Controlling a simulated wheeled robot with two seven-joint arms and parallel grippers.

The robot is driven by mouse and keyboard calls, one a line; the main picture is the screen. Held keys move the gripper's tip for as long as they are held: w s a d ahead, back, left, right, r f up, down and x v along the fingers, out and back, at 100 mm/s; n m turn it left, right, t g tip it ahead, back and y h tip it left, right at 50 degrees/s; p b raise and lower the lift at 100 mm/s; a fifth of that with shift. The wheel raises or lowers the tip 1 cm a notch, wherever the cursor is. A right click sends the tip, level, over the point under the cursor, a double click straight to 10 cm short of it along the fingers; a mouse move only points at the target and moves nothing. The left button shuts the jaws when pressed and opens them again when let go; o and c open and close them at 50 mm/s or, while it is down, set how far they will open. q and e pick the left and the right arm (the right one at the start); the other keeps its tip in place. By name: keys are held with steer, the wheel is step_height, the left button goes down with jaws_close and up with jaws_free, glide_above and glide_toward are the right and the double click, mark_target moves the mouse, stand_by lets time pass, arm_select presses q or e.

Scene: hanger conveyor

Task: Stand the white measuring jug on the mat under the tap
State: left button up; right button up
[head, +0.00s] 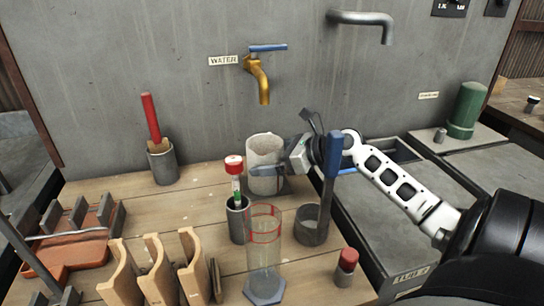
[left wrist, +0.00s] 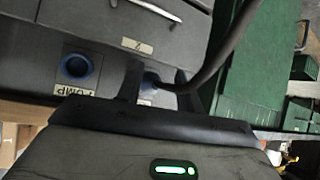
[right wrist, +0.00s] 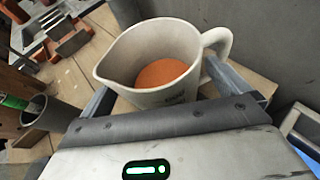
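The white measuring jug (head: 264,150) is upright below the brass tap (head: 262,82) in the head view. A dark patch, perhaps the mat (head: 284,186), shows at its base; I cannot tell whether the jug rests on it. My right gripper (right wrist: 172,85) has a finger on each side of the jug body, seemingly pressing it. In the right wrist view the jug (right wrist: 150,60) has its handle at right and a round orange surface inside.
Around the jug stand a dark cup with a red-capped tube (head: 236,190), a clear cylinder (head: 264,245), a grey cup (head: 311,224) and a red-capped vial (head: 346,268). A cup with a red-handled tool (head: 160,150) stands left. Wooden racks (head: 160,270) are in front.

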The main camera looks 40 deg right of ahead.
steer(key=v, duration=1.2)
steer(key=shift+p, duration=0.35)
steer(key=shift+r, duration=0.1)
